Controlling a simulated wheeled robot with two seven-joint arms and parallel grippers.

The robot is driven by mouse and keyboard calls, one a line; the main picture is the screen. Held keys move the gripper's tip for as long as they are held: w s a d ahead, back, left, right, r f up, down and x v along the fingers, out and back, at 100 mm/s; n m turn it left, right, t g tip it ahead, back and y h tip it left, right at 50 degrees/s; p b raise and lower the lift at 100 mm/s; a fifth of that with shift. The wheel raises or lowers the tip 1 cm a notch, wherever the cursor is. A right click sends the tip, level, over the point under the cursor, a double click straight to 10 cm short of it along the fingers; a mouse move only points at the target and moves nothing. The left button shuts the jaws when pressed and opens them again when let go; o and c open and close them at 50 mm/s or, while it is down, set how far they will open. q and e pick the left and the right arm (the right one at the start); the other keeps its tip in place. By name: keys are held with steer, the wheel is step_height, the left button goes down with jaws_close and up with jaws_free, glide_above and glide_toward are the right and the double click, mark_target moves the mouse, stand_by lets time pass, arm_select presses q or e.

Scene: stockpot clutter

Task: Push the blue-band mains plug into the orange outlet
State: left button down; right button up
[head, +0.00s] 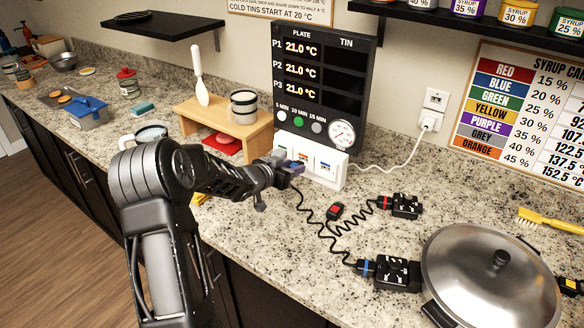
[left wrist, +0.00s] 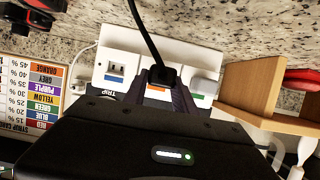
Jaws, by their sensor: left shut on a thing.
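My left gripper (head: 292,170) is shut on the blue-band mains plug (head: 297,165), right in front of the white outlet block (head: 331,180). In the left wrist view the black plug (left wrist: 162,76) sits between the fingers, its cord running upward. The plug is against or just in front of the middle outlet, whose orange label (left wrist: 153,93) partly shows beside the fingers. Whether its pins are in cannot be told. The blue-marked outlet (left wrist: 115,73) is bare. A pale plug or cover (left wrist: 205,86) is at the green-marked outlet. My right gripper is not in view.
Coiled black cords lie on the counter with a red switch (head: 335,211), a red-band block (head: 404,206) and a blue-band block (head: 392,272). A lidded pot (head: 490,275) stands at right. A wooden stand (head: 225,125) is left of the outlets.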

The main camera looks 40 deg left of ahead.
arm_select(q)
steer(key=shift+w, duration=1.1)
steer(key=c, duration=0.9)
jaws_free()
steer(key=shift+s, duration=0.1)
steer(key=v, duration=0.7)
steer(key=shift+s+r+b, duration=0.2)
steer(key=shift+s+b, duration=0.1)
steer(key=shift+b, duration=0.1)
